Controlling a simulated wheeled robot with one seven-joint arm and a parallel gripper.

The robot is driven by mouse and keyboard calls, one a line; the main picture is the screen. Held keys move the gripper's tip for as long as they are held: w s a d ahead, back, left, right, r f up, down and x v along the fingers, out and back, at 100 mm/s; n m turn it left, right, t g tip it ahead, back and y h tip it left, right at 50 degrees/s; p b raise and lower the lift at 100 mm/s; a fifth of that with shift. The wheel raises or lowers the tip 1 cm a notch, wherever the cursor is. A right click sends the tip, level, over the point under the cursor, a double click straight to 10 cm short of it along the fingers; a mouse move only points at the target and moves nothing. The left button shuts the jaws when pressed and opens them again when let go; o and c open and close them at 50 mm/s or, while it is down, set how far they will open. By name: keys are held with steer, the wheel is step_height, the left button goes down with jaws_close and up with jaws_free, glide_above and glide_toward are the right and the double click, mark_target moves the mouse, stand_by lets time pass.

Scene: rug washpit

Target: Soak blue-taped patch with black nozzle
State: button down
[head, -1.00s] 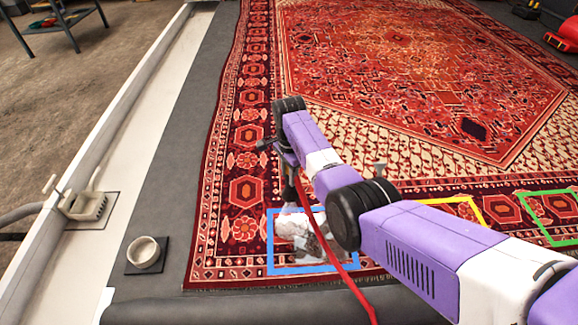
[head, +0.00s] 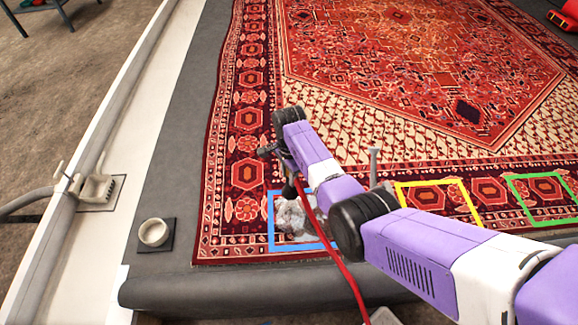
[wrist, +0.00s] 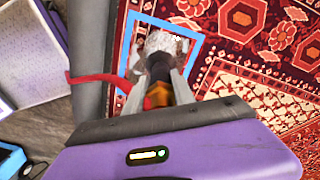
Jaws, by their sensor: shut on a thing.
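The blue tape square (head: 272,230) frames a patch near the rug's front left corner. Inside it lies a whitish-grey patch (head: 288,214), partly hidden by my arm and the red hose. In the wrist view the blue tape (wrist: 128,50) surrounds the whitish area (wrist: 166,42) just beyond the nozzle. My gripper (wrist: 158,85) is shut on the black nozzle (wrist: 159,68), which has an orange band and points at the whitish area. In the head view my gripper (head: 288,172) is mostly hidden by my arm, above the blue square. Spray cannot be made out clearly.
A yellow tape frame (head: 400,200) and a green one (head: 515,190) lie to the right on the red rug (head: 400,60). The red hose (head: 335,255) trails toward the front. A round pale cup (head: 154,232) stands left on the grey floor beside the pale gutter (head: 100,190).

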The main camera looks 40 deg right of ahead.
steer(key=s+a+p, duration=0.6)
steer(key=s+p, duration=0.3)
steer(key=p, duration=0.1)
steer(key=shift+s+a+p, duration=0.25)
steer(key=shift+s+p, duration=0.05)
stand_by(0.4)
steer(key=shift+f, duration=0.1)
